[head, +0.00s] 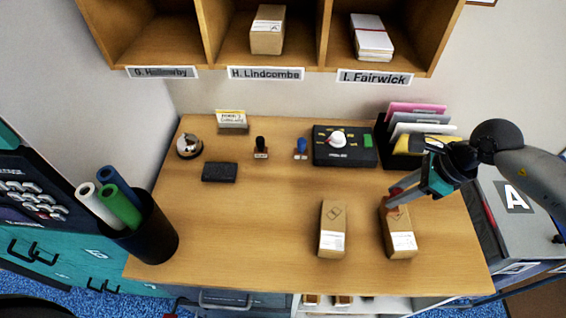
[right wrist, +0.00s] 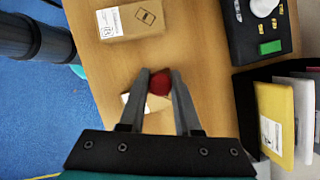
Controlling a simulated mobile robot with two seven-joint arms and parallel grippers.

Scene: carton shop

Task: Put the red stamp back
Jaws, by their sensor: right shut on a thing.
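The red stamp (head: 397,191) is between the fingers of my right gripper (head: 392,198), which is shut on it. In the right wrist view its round red knob (right wrist: 159,83) shows between the fingertips of my right gripper (right wrist: 160,76); its lower part is hidden. The gripper is over the far end of the right brown carton (head: 398,235), and I cannot tell whether the stamp touches it. A black stamp (head: 261,148) and a blue stamp (head: 301,149) stand towards the back of the table. My left gripper is not in view.
A second brown carton (head: 332,232) lies left of the right one. A dark pad (head: 219,172), a bell (head: 190,146), a black box with a white knob (head: 345,158) and a file rack (head: 398,160) stand further back. The middle of the table (head: 265,205) is clear.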

